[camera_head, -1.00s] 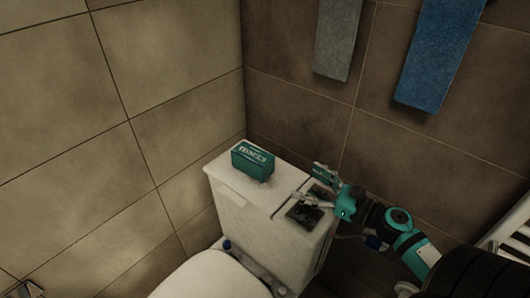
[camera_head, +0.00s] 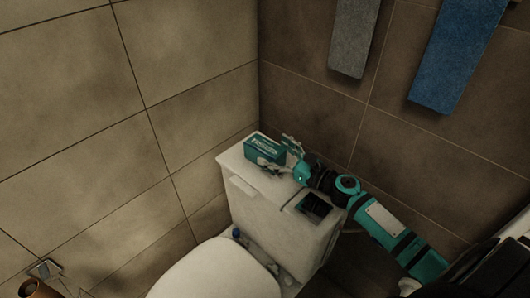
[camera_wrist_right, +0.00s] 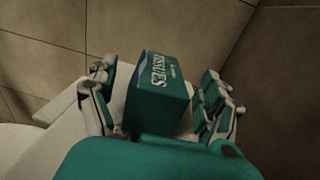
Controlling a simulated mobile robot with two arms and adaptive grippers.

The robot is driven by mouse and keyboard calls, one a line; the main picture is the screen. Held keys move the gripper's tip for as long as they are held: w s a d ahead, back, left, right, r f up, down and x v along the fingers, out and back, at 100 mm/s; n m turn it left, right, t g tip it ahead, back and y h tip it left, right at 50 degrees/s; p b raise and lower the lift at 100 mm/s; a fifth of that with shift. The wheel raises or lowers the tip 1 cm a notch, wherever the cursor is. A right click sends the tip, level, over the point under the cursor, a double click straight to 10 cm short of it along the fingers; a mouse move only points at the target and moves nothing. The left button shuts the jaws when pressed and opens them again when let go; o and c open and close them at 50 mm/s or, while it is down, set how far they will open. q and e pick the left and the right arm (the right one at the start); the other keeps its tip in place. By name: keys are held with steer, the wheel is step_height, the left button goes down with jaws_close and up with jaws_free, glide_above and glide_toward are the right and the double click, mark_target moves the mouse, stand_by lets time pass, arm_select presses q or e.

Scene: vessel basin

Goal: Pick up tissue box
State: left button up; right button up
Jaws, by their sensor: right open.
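The teal tissue box (camera_head: 262,149) with white lettering stands on top of the white toilet tank (camera_head: 240,166), near its left end. It also shows in the right wrist view (camera_wrist_right: 158,92), between the two open fingers. My right gripper (camera_head: 279,154) reaches in from the right at the box, one finger on the near side and one on the far side. In the right wrist view my right gripper (camera_wrist_right: 160,100) is open, with gaps between the fingers and the box. My left gripper is not in view.
A dark square plate (camera_head: 314,206) lies on the tank top to the right of the box. Tiled walls (camera_head: 330,110) stand close behind. A grey towel (camera_head: 354,38) and a blue towel (camera_head: 458,55) hang above. The toilet lid (camera_head: 215,272) is in front.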

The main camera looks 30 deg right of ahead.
mark_target(268, 147)
steer(key=shift+x, duration=1.6)
steer(key=shift+c, duration=0.4)
steer(key=c, duration=1.1)
steer(key=shift+c, duration=0.5)
steer(key=shift+r, duration=0.1)
